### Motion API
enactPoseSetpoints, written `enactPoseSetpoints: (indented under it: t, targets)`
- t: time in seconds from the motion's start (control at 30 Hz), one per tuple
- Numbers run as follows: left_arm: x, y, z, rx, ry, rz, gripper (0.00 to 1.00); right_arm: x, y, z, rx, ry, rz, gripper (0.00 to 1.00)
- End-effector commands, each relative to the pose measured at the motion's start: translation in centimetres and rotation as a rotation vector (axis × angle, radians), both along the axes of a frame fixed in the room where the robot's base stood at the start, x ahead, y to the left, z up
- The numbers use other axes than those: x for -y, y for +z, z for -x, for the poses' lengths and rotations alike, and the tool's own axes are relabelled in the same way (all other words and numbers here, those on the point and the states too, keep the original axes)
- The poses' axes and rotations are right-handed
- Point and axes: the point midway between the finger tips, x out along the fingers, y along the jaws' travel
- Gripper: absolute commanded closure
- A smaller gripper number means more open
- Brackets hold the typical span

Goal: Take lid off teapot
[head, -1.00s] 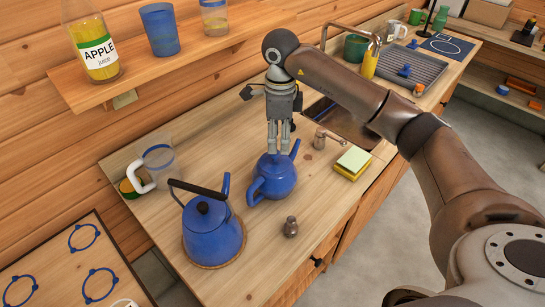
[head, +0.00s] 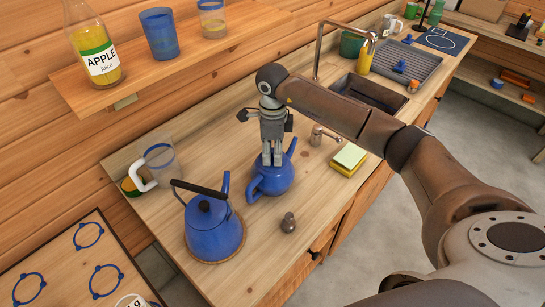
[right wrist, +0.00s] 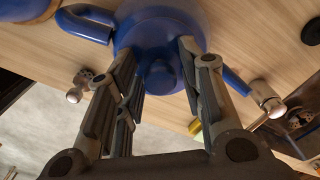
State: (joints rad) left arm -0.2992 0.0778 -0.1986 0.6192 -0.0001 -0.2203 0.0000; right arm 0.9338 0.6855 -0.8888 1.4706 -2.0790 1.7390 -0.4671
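The blue teapot (head: 268,184) stands upright on the wooden counter, its spout toward the back right. It also shows in the right wrist view (right wrist: 150,28). Its lid (right wrist: 160,76) is on it, with the dark blue knob between my fingers; in the head view the fingers mostly hide the lid. My right gripper (head: 272,163) points down over the teapot. In the right wrist view its fingers (right wrist: 158,62) are apart on either side of the knob, with gaps showing. My left gripper is in neither view.
A blue kettle (head: 212,230) with a black handle stands close at the left. A small metal shaker (head: 288,223) is in front, and a grinder (head: 318,135) and sponges (head: 349,158) are to the right. A glass mug (head: 160,163) is behind left. The sink (head: 370,92) lies beyond.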

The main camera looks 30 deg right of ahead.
Motion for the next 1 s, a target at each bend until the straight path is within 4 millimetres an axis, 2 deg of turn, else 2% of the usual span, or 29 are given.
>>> enactPoseSetpoints:
  t: [0.03, 0.23, 0.67, 0.87, 1.0]
  targets:
    - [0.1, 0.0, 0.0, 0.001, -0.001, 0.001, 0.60, 0.0, 0.0, 0.0, 0.000, 0.000, 0.000, 0.75]
    - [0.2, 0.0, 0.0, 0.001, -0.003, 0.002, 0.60, 0.0, 0.0, 0.0, 0.000, 0.000, 0.000, 1.00]
    - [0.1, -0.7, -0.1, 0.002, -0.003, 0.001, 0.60, 0.0, 0.6, -0.1, 0.004, 0.000, -0.001, 1.00]
    - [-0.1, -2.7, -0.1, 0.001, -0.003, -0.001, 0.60, 0.0, 2.8, -0.2, 0.008, 0.001, 0.000, 1.00]
    - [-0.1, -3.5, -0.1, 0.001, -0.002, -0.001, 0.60, -0.5, 5.2, 1.9, 0.007, 0.004, 0.000, 1.00]
